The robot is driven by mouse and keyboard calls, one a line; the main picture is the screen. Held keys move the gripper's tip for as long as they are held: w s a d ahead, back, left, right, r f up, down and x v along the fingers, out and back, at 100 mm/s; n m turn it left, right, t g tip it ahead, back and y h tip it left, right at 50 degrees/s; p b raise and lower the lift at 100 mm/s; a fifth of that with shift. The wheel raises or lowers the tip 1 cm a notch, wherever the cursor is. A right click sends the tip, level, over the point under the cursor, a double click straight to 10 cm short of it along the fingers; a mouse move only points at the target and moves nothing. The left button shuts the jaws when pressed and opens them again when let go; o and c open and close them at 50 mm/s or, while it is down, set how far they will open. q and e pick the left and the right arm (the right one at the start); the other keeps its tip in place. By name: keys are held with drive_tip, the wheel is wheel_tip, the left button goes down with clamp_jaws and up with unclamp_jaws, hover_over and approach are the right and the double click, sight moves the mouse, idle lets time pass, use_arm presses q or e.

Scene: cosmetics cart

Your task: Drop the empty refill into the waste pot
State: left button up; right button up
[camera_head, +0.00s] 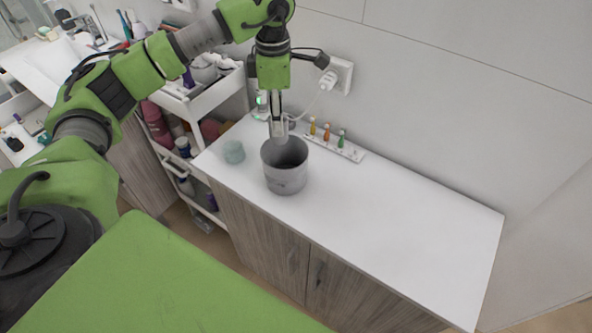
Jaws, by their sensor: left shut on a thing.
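The grey waste pot (285,181) stands upright on the white counter, its open top facing up. My left gripper (277,118) points down over the far part of the pot's mouth. It is shut on a small pale, see-through piece, which looks like the empty refill (279,130). The refill's lower end is at the pot's opening; I cannot tell whether it is below the rim. My right gripper is not in view.
A white rack (347,151) with several small coloured bottles stands behind and right of the pot. A charger (328,80) with a cable is plugged into the wall. A loaded white cart (205,95) is at left. The counter's right part is clear.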

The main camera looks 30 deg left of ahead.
use_arm(q)
drive_tip(key=f+b, duration=0.1)
drive_tip(key=f, duration=0.2)
drive_tip(key=shift+a+f+b, duration=0.1)
drive_tip(key=shift+a+b, duration=0.25)
drive_tip(key=shift+d+f+b, duration=0.2)
drive_tip(key=shift+f+b, duration=0.4)
drive_tip(key=shift+f, duration=0.7)
drive_tip(key=o, duration=0.9)
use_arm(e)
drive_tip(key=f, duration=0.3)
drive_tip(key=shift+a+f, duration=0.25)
use_arm(q)
wheel_tip(320, 180, up, 12)
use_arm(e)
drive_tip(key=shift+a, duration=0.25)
